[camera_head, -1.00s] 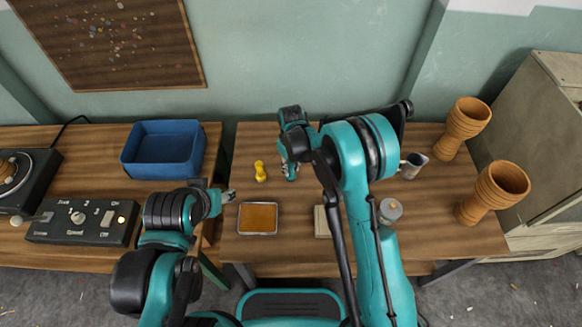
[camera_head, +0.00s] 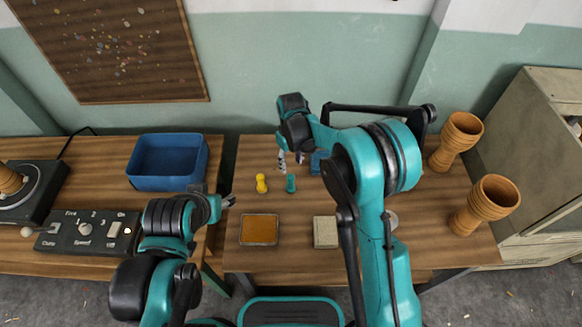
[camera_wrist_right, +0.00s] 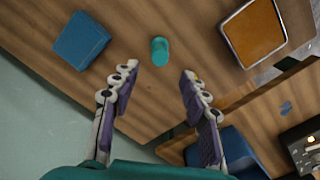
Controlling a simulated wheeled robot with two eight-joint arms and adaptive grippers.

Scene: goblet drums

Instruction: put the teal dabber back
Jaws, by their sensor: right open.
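The teal dabber (camera_head: 291,183) stands on the wooden table beside the yellow dabber (camera_head: 261,183), clear of any gripper. It also shows in the right wrist view (camera_wrist_right: 160,50), beyond the fingertips and between their lines. My right gripper (camera_head: 290,161) is open and empty, just behind the teal dabber toward the wall; its two spread fingers fill the middle of the wrist view (camera_wrist_right: 159,82). My left gripper (camera_head: 230,201) is low at the table's left edge, too small to tell open or shut.
An orange pad in a tray (camera_head: 259,229) and a pale square block (camera_head: 325,232) lie nearer me. A blue block (camera_wrist_right: 80,40) lies near the right gripper. Left stand a blue bin (camera_head: 167,165) and a control box (camera_head: 88,232). Wooden goblet drums (camera_head: 486,205) stand right.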

